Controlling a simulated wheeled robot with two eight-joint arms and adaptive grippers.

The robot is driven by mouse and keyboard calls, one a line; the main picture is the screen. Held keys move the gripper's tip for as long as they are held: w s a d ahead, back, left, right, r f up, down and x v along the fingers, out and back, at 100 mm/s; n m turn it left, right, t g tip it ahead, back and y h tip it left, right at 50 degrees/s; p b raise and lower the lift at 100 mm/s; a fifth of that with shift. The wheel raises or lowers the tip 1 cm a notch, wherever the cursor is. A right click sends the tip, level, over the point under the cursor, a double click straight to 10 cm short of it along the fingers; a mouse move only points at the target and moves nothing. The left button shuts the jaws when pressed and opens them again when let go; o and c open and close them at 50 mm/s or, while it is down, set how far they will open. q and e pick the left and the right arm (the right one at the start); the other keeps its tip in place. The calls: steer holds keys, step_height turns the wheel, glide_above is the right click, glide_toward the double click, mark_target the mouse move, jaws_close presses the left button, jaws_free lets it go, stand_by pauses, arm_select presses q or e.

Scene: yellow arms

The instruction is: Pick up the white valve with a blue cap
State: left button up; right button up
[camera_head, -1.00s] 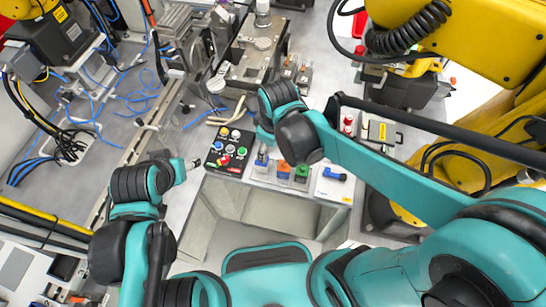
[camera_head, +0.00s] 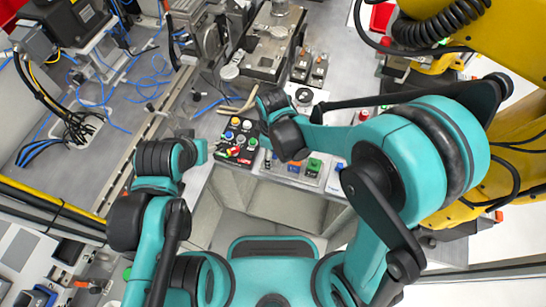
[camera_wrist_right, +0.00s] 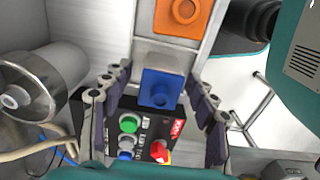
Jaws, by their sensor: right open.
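A blue square piece with a round knob (camera_wrist_right: 160,90) sits on a pale strip in the right wrist view, in the space between my right fingers. An orange square piece (camera_wrist_right: 184,14) is beyond it. I cannot tell for sure that the blue piece is the cap of the white valve. My right gripper (camera_wrist_right: 158,73) is open, with its fingers apart on both sides of the blue piece. In the head view, my right wrist hides its fingers. Another blue part (camera_head: 339,167) is at the right of the row.
A black button panel (camera_head: 236,142) stands left of the row; its buttons also show in the wrist view (camera_wrist_right: 140,135). A metal fixture (camera_head: 268,48) is behind, and a yellow arm (camera_head: 438,30) is at the right.

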steer(key=shift+f, duration=0.25)
steer(key=c, duration=1.3)
steer(key=shift+r, duration=0.1)
